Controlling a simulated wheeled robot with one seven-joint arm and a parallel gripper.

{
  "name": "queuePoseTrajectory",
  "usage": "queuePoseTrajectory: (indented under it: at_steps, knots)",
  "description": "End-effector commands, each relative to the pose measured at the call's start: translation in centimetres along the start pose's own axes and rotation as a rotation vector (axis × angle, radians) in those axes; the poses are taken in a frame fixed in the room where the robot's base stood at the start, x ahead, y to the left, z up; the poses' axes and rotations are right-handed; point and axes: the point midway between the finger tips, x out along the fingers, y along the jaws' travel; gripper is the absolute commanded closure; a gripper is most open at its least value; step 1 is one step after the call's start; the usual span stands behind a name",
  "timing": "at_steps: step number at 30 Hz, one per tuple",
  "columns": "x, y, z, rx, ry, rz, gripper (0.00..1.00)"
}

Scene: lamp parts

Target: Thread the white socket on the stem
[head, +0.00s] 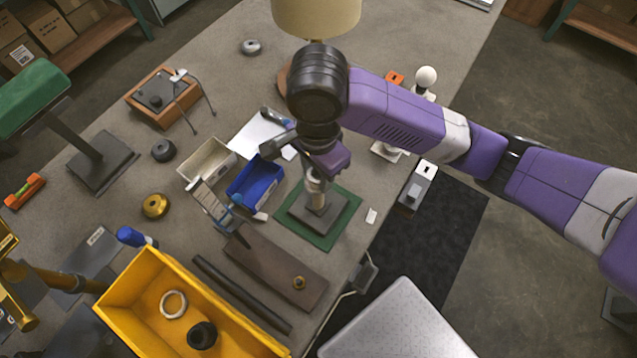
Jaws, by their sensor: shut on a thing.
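My gripper (316,172) points down over the green mat (288,236), left of the purple arm links. It is shut on a small pale piece, which looks like the white socket (314,185). The grey square lamp base (300,211) lies on the green mat with a short upright stem (317,201) rising from it. The socket is right above or at the top of the stem. From this angle I cannot tell whether they touch, and the fingers partly hide the socket.
A blue bin (272,190) and a beige bin (190,163) stand left of the mat. A yellow crate (125,290) with a white ring (174,304) and a black part (202,335) is at lower left. A brown board (262,262) lies in front. A lamp shade (315,15) stands behind.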

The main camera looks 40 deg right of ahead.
Motion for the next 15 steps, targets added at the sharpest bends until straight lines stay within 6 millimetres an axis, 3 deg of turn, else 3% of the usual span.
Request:
queuePoseTrajectory:
  at_steps: [1,10,14,15]
  knots:
    - [0.82,0.29,0.37,0.011,-0.004,0.015,1.00]
    - [0.83,0.28,0.37,0.021,-0.004,0.015,1.00]
    - [0.84,0.26,0.37,0.115,-0.003,0.015,1.00]
    - [0.84,0.26,0.37,0.120,-0.003,0.015,0.58]
